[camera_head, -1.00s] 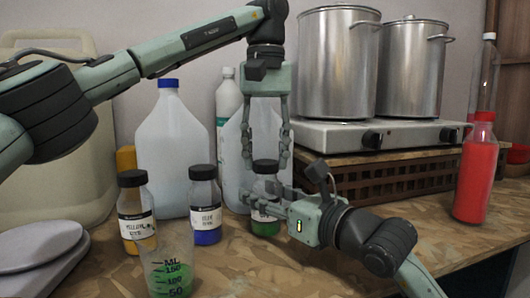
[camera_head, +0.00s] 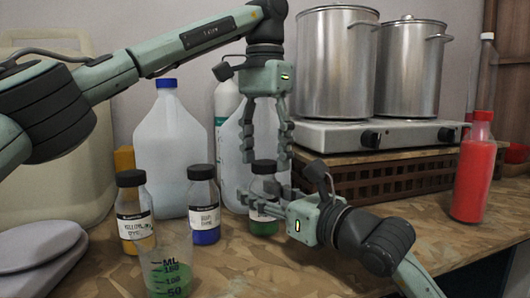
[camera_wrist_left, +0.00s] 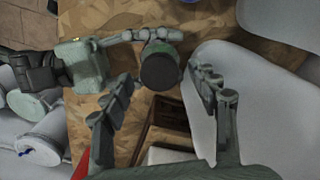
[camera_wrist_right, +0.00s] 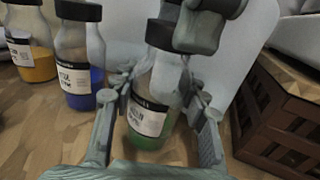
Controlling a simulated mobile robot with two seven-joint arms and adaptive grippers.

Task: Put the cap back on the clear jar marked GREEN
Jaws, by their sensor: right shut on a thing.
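The clear jar marked GREEN (camera_head: 264,211) stands upright on the table with green liquid at its bottom. It also shows in the right wrist view (camera_wrist_right: 150,112). Its black cap (camera_head: 264,166) sits on its mouth; I cannot tell how tight. The left wrist view shows the cap (camera_wrist_left: 159,70) from above. My left gripper (camera_head: 265,160) points down over the jar, its fingers open on either side of the cap with gaps visible. My right gripper (camera_head: 263,198) comes in low from the right and is shut on the jar's body.
The yellow-dye jar (camera_head: 135,212) and blue-dye jar (camera_head: 204,212), both capped, stand left. A measuring beaker (camera_head: 168,265) is in front of them. White jugs (camera_head: 172,150) stand behind. The hotplate crate (camera_head: 390,178) and a red bottle (camera_head: 473,175) are at right.

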